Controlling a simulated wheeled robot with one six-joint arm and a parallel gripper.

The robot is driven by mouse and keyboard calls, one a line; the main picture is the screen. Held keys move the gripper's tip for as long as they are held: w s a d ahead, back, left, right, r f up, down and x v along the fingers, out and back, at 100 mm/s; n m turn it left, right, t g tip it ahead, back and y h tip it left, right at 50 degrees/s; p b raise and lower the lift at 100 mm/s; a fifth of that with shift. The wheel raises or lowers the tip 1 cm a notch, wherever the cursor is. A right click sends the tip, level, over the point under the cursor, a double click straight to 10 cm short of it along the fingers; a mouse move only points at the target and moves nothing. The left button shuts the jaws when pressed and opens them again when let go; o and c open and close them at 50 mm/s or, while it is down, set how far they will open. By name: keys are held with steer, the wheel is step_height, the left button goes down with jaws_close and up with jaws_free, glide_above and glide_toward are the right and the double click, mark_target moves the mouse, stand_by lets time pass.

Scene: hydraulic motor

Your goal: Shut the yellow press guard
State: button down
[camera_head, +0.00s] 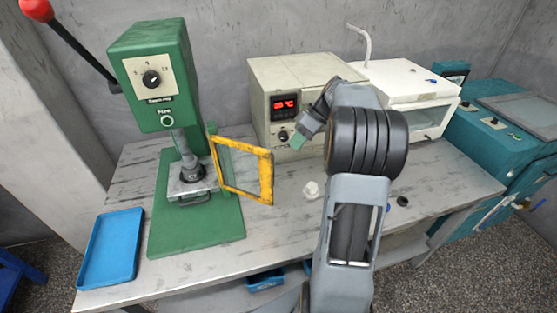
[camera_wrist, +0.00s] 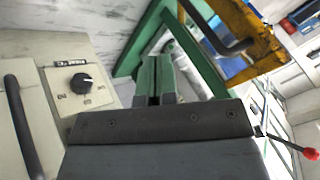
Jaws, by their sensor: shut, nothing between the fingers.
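The yellow press guard (camera_head: 266,178) is a framed clear panel on the right side of the green press (camera_head: 181,60). It stands open, swung out to the right over the bench, away from the press plate. In the wrist view the yellow frame (camera_wrist: 262,50) shows at the top right, with a dark bar in front of it. My gripper (camera_head: 298,142) is right of the guard and higher in the picture, in front of the beige oven, apart from the guard. Its green fingers (camera_wrist: 153,75) are together and empty in the wrist view.
The beige oven (camera_head: 262,78) with a red display stands behind my gripper. A white cabinet (camera_head: 400,80) is further right. A small white part (camera_head: 311,190) and a black ring (camera_head: 402,201) lie on the bench. A blue tray (camera_head: 110,248) sits at the front left.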

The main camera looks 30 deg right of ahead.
steer(key=s+a+f+p, duration=0.1)
steer(key=a+f, duration=0.3)
steer(key=a, duration=0.2)
steer(key=shift+s+a, duration=0.15)
steer(key=shift+a, duration=0.1)
steer(key=shift+a, duration=0.1)
